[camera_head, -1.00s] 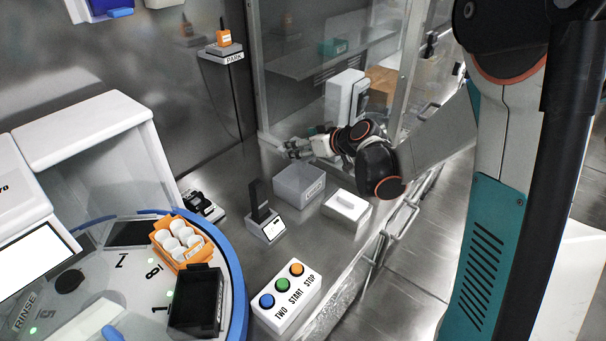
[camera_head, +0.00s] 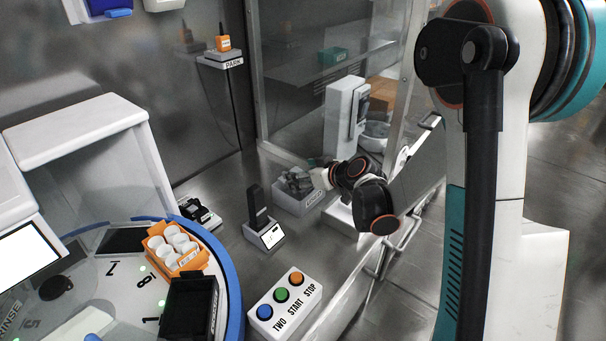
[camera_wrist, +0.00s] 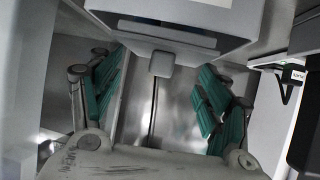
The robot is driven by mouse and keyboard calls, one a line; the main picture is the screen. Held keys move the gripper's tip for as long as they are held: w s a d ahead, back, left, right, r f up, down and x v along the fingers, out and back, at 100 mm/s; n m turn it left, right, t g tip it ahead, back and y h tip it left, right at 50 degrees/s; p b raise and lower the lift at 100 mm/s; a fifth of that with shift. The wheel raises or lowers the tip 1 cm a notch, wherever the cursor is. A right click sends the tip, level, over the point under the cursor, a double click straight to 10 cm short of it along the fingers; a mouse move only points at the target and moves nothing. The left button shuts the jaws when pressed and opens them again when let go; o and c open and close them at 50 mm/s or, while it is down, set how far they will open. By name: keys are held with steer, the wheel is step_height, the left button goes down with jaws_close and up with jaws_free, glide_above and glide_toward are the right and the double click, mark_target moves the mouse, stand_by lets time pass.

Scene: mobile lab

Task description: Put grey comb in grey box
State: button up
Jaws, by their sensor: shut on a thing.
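The grey box (camera_head: 289,203), a small open-topped box with a label on its front, stands on the steel bench in the middle of the head view. My gripper (camera_head: 296,182) is over the box opening, low, with its fingers at or just inside the rim. In the wrist view my gripper (camera_wrist: 160,105) shows teal pads on both sides with grey surfaces between them. It is shut on the grey comb, but the comb's outline cannot be clearly made out there. In the head view the comb is hidden by the fingers and box.
A white lid-like block (camera_head: 339,219) is close right of the box, partly behind my wrist. A black handset in a stand (camera_head: 262,222) is left. A button panel (camera_head: 285,303) and a round carousel (camera_head: 233,290) are nearer. A glass-fronted cabinet rises behind.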

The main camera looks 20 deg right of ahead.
steer(key=shift+f, duration=0.6)
steer(key=o, duration=1.1)
steer(key=shift+c, duration=0.2)
steer(key=shift+r, duration=0.6)
steer(key=p+v, duration=0.4)
steer(key=v, duration=0.8)
